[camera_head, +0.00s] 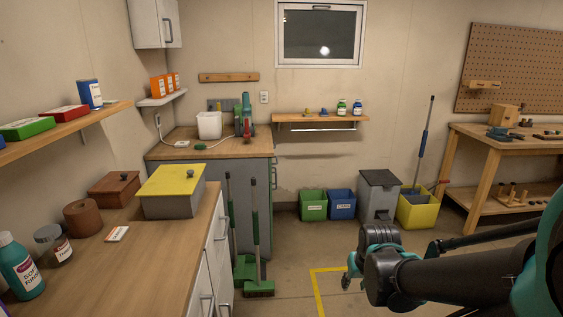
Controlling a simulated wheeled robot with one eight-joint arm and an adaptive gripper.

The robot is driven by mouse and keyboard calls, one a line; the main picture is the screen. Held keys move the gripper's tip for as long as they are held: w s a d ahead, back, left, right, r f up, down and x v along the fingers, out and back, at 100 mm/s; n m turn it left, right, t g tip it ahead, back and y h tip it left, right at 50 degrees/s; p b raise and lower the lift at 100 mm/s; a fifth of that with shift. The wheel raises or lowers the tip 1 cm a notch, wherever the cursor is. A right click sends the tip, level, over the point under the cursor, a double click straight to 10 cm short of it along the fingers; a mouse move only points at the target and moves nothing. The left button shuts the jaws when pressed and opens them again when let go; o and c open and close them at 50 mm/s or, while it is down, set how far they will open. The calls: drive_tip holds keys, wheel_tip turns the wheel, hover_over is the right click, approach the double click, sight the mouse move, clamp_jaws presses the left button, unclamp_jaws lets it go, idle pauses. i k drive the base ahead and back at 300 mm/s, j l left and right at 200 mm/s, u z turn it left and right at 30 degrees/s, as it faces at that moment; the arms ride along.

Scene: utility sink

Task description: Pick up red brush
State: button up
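I cannot clearly make out a red brush. A small red item (247,131) shows on the back-left counter, close to an upright green-and-teal item; it is too small to tell what it is. A short red handle tip (443,182) also shows at the yellow bin (418,213) on the right. My gripper (348,276) is low at the right of the middle, above the floor, away from both. It is seen mostly from behind, and its fingers are largely hidden.
A wooden counter (120,262) with a yellow-lidded box (171,188) runs along the left. Green and blue bins (342,205) and a grey bin (380,200) line the back wall. A green broom and dustpan (252,268) stand by the cabinets. A workbench (487,143) is at right.

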sight(247, 135)
drive_tip(key=i+l+u, duration=0.3)
drive_tip(key=i+l, duration=0.25)
drive_tip(key=i, duration=0.35)
drive_tip(key=i+l+u, duration=0.35)
drive_tip(key=i+l, duration=0.4)
drive_tip(key=i+l+u, duration=0.35)
drive_tip(key=l, duration=0.2)
drive_tip(key=i+l+u, duration=0.35)
drive_tip(key=l, duration=0.3)
drive_tip(key=i+l+u, duration=0.15)
drive_tip(key=l, duration=0.2)
drive_tip(key=i+l+u, duration=0.2)
drive_tip(key=l, duration=0.15)
drive_tip(key=l+u, duration=0.15)
drive_tip(key=l, duration=0.2)
drive_tip(key=i, duration=0.1)
